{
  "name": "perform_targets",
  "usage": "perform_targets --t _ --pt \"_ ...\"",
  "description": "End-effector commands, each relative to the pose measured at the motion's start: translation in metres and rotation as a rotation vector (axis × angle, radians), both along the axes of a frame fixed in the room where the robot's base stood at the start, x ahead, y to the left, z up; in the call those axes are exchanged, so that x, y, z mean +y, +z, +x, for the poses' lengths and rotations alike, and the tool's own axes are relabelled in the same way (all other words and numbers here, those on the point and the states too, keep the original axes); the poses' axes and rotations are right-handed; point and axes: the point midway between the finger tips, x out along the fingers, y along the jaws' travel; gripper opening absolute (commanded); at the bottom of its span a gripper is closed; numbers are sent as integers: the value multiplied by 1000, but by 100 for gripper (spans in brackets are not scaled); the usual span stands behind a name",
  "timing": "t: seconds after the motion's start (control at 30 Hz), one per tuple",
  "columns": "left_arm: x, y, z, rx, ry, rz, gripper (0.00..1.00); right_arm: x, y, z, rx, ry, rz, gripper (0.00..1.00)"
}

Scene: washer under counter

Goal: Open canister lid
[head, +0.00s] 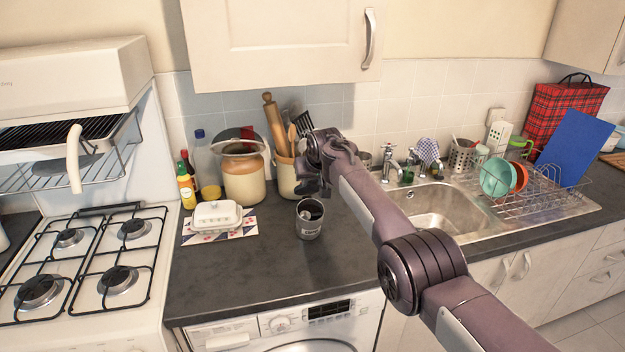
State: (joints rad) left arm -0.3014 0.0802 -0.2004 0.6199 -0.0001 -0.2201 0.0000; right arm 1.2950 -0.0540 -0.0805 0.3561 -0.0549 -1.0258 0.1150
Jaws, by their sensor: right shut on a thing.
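My left gripper is not in view.
A white butter dish (217,215) sits on a patterned mat to the left. A large jar (243,178) and a utensil crock (287,177) stand behind. The stove (95,262) is at the left, the sink (437,208) at the right.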

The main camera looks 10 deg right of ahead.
Motion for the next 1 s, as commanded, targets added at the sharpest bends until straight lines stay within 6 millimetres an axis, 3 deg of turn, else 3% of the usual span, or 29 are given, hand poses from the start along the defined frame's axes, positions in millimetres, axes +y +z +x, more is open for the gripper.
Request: perform_targets --t 0.03,0.27,0.3,0.43,1.0 --pt "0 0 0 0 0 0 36 -1 -8 -3 17 -1 -1 0" --pt "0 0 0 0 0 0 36 -1 -8 -3 17 -1 -1 0" --pt "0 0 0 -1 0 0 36 -1 -8 -3 17 -1 -1 32" --pt "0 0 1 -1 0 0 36 -1 -5 -2 11 -1 -1 49" --pt "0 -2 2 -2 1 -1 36 0 8 -6 1 1 1 51"
